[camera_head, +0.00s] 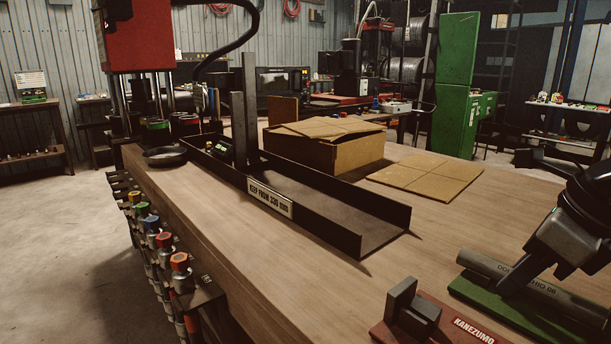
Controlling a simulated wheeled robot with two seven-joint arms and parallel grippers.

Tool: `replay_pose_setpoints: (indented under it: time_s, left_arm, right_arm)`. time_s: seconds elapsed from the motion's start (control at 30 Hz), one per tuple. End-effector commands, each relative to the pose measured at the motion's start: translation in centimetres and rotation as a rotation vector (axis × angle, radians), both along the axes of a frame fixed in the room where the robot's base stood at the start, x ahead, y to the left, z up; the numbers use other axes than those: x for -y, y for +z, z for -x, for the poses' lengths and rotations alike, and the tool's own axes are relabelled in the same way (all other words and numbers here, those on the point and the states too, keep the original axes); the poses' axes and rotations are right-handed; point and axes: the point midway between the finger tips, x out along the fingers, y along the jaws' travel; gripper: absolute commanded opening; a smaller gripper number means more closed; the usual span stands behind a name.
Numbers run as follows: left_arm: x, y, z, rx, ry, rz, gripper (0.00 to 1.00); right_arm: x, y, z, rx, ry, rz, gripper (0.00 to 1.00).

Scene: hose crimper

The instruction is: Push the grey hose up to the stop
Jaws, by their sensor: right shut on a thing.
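The grey hose (486,266) lies at the lower right on a green base (470,291), with printed lettering along its side. My right gripper (518,281) comes in from the right edge and is shut on the hose, covering part of the lettering. The hose's left end is bare. A dark grey block (413,308) stands on a red base marked KANEZUMO (474,330), in front of the green base; I cannot tell if this is the stop. No contact between hose end and a stop shows. My left gripper is not in view.
A long black tray (375,239) marked "KEEP FROM 330 mm" lies mid-bench. A red press (137,38) stands at the left. Bare wood lies between the tray and the hose.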

Motion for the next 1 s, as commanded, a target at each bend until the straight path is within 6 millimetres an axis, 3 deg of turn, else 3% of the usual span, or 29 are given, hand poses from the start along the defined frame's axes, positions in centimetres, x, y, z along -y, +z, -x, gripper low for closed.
replay_pose_setpoints:
  time_s: [1.0]
  left_arm:
    - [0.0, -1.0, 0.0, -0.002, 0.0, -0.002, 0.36]
  right_arm:
    - [1.1, 0.0, 1.3, 0.0, -0.001, 0.0, 0.05]
